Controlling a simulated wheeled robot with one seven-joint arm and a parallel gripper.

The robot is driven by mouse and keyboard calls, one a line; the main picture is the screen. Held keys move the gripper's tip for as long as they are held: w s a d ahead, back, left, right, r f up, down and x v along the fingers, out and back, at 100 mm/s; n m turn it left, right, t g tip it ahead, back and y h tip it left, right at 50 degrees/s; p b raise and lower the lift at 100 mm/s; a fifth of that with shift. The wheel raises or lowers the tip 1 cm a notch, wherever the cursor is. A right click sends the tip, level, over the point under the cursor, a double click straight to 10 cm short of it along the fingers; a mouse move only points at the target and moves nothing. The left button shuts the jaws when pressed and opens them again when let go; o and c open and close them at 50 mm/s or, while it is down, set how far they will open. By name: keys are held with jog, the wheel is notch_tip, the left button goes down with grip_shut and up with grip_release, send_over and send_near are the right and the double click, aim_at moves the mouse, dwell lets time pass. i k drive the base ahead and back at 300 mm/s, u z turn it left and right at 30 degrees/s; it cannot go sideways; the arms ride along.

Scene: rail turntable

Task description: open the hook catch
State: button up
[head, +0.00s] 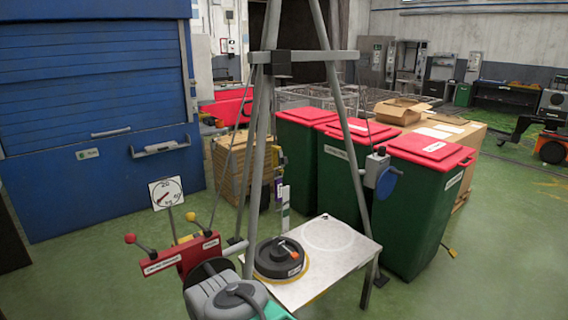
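I cannot make out the hook catch for certain. A round black weight (278,262) sits on a white plate (345,262) under a grey tripod frame (334,100). A small light piece and an orange piece show on top of the weight, too small to tell what they are. A black block (280,66) hangs at the tripod's crossbar. Grey rounded parts at the bottom edge seem to be my arm. My gripper's fingertips do not show.
A red panel (182,258) with ball-ended levers stands at lower left, below a dial gauge (166,193). A winch with a blue disc (385,181) is on the right tripod leg. Green bins with red lids (432,149) stand behind. Green floor at lower right is clear.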

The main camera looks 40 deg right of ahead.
aim_at(283, 160)
jog(key=z, duration=0.5)
jog(key=k, duration=0.65)
jog(key=z, duration=0.9)
jog(key=i, duration=0.85)
jog(key=u, duration=0.65)
jog(key=i, duration=0.65)
jog(key=u, duration=0.65)
